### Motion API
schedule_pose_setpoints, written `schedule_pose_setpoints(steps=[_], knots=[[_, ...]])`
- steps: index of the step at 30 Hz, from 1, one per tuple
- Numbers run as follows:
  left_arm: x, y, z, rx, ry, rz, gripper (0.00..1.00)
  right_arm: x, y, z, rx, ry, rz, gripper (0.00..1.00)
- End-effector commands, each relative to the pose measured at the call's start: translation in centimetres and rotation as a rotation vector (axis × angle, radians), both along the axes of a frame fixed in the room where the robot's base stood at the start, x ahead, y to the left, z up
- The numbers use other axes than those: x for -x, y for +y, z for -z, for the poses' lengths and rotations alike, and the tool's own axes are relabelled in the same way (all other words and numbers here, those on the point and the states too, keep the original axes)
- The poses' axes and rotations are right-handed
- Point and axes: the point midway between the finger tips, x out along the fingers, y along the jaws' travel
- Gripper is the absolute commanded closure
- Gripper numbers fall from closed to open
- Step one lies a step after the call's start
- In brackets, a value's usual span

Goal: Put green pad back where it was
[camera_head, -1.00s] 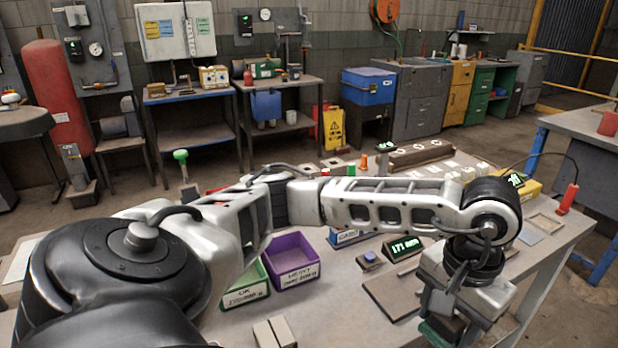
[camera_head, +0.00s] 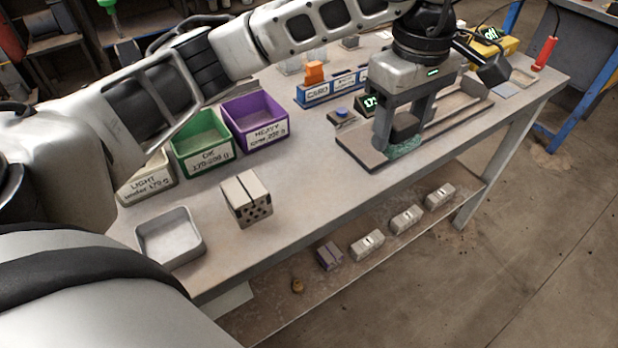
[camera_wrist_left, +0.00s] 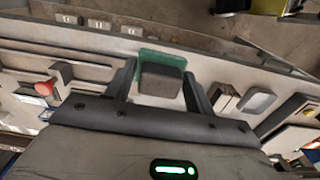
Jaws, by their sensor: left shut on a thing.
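My left gripper (camera_head: 405,142) reaches down over the right part of the bench. It is shut on the green pad (camera_head: 406,149), whose dark grey block (camera_head: 405,124) sits between the fingers. The pad's green face is underneath, low over the right end of a flat dark plate (camera_head: 357,150); I cannot tell if they touch. In the left wrist view the green pad (camera_wrist_left: 149,56) shows beyond the grey block (camera_wrist_left: 160,80), between the fingers. My right gripper is not in view.
A purple bin (camera_head: 255,123), a green bin (camera_head: 201,143) and a light bin (camera_head: 147,180) stand left. A two-part grey block (camera_head: 246,198) and a square tray (camera_head: 170,238) are nearer. A blue-labelled rack (camera_head: 331,90) stands behind the plate. Several blocks lie on the lower shelf (camera_head: 340,262).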

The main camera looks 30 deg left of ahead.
Motion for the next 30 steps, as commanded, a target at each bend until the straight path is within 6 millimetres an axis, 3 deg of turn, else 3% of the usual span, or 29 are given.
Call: schedule_pose_setpoints(steps=[4, 11, 16, 27, 30], knots=[[0.3, 2.2, 0.9, -0.002, 0.003, -0.032, 0.68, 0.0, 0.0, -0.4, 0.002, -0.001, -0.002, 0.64], [1.2, 7.9, 3.4, -0.003, 0.005, -0.031, 0.68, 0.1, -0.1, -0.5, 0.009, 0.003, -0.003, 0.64], [1.7, 11.0, 6.4, -0.005, 0.006, -0.028, 0.68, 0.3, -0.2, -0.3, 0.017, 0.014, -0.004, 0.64], [2.1, 13.8, 10.0, -0.003, 0.003, -0.024, 0.68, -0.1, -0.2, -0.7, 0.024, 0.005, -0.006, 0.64], [2.1, 13.6, 11.4, -0.001, 0.006, -0.023, 0.68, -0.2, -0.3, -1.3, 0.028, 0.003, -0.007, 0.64]])
